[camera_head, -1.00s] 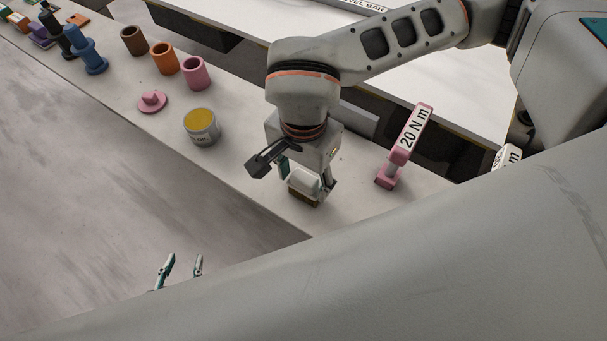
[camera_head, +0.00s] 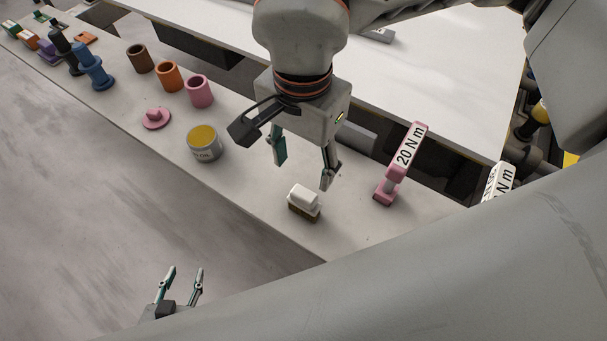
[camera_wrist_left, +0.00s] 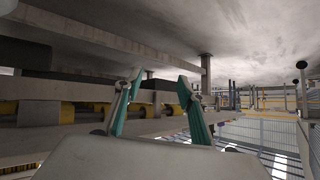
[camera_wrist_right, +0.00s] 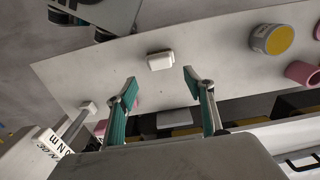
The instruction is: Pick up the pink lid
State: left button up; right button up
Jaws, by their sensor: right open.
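The pink lid (camera_head: 155,119), a flat disc with a knob, lies on the pale slab left of the grey can. A pink sliver at the right edge of the right wrist view may be the lid. My right gripper (camera_head: 303,168) is open and empty above the slab, to the right of the lid and can. Its spread fingers also show in the right wrist view (camera_wrist_right: 160,84). My left gripper (camera_head: 186,276) is open and empty, low in the head view, off the slab's near edge. Its fingers show in the left wrist view (camera_wrist_left: 160,80).
A white-topped brush-like block (camera_head: 304,202) sits just below my right gripper. The grey can (camera_head: 204,148) has a yellow top. Brown (camera_head: 139,59), orange (camera_head: 169,77) and pink (camera_head: 199,92) cups stand behind the lid. A pink-handled "20 N m" tool (camera_head: 402,163) stands at right.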

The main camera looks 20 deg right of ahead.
aim_at(156, 119)
jog(key=k+j, duration=0.2)
jog(key=k, duration=0.3)
jog(key=k+j, duration=0.2)
jog(key=k, duration=0.25)
